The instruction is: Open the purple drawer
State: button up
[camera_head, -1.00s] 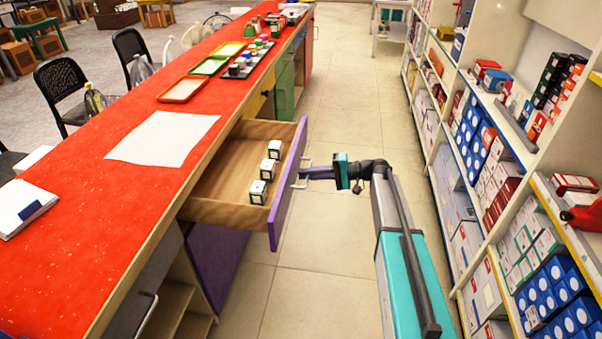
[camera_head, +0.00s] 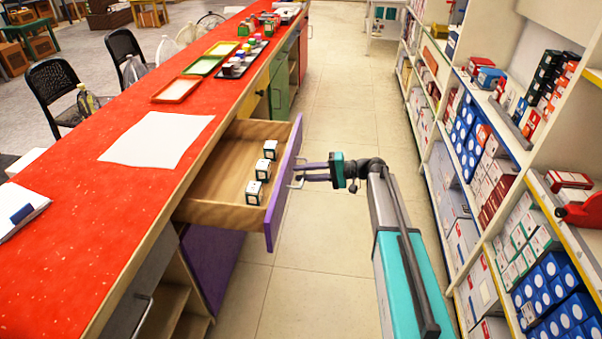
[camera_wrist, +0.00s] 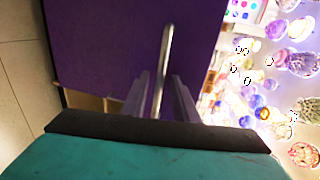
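The purple drawer (camera_head: 285,182) stands pulled out from the red-topped counter, with its wooden inside showing. Several small white boxes (camera_head: 263,170) stand in it behind the front. My gripper (camera_head: 303,173) is at the metal handle (camera_head: 296,182) on the drawer's outer face. In the wrist view the handle (camera_wrist: 165,60) runs between the two grey fingers (camera_wrist: 160,85), with gaps on both sides. The fingers are apart and the gripper is open around the handle. The purple front (camera_wrist: 100,45) fills much of that view.
The red counter (camera_head: 80,235) runs along the left, with trays and a white sheet (camera_head: 157,139) on top. Stocked shelves (camera_head: 500,200) line the right side. The tiled aisle (camera_head: 345,110) between them is clear ahead.

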jog(key=v, duration=1.3)
jog(key=shift+d, duration=0.3)
jog(key=shift+r, duration=0.1)
